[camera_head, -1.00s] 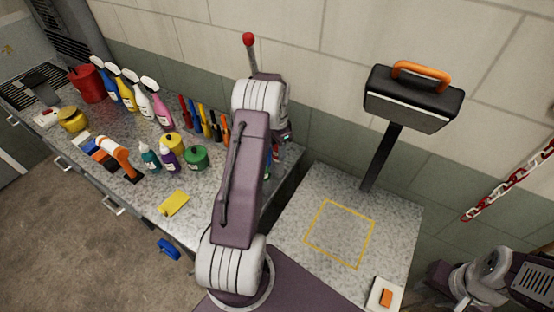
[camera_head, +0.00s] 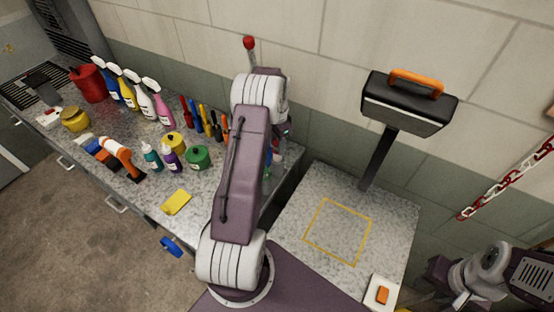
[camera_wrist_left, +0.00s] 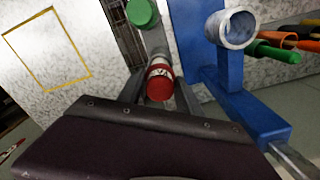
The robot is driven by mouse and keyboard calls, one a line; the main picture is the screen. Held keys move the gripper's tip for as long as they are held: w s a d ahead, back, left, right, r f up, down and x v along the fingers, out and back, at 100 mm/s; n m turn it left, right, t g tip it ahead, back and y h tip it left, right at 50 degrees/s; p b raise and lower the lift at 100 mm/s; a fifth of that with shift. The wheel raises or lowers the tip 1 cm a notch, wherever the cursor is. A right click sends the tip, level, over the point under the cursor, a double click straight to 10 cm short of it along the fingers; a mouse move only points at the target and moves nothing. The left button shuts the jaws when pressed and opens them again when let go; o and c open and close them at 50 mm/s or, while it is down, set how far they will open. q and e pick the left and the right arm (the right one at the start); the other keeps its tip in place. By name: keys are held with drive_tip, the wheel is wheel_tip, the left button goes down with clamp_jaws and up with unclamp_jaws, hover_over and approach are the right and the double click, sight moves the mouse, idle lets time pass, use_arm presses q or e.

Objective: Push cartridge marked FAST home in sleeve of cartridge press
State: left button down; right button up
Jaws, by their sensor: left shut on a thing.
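In the left wrist view my left gripper (camera_wrist_left: 160,95) is shut on a red cartridge (camera_wrist_left: 160,86) with a white label band; the lettering is too small to read surely. The cartridge press shows there as a blue frame (camera_wrist_left: 215,75) with an open grey metal sleeve (camera_wrist_left: 236,27). The cartridge is to the left of the sleeve and apart from it. In the head view my left arm hides the gripper and most of the press; the red knob (camera_head: 249,42) of a lever sticks up behind the arm. Of my right arm only links show, at the lower right.
A green cylinder (camera_wrist_left: 142,13) is just beyond the cartridge. The left bench holds spray bottles (camera_head: 130,90), small bottles, a yellow cloth (camera_head: 176,202) and markers.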

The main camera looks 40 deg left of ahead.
use_arm(q)
drive_tip(key=shift+r+p, duration=1.95)
drive_tip(key=shift+r, duration=0.55)
wheel_tip(320, 180, up, 3)
drive_tip(key=p, duration=0.2)
drive_tip(key=shift+r+p, duration=0.1)
drive_tip(key=shift+p, duration=0.3)
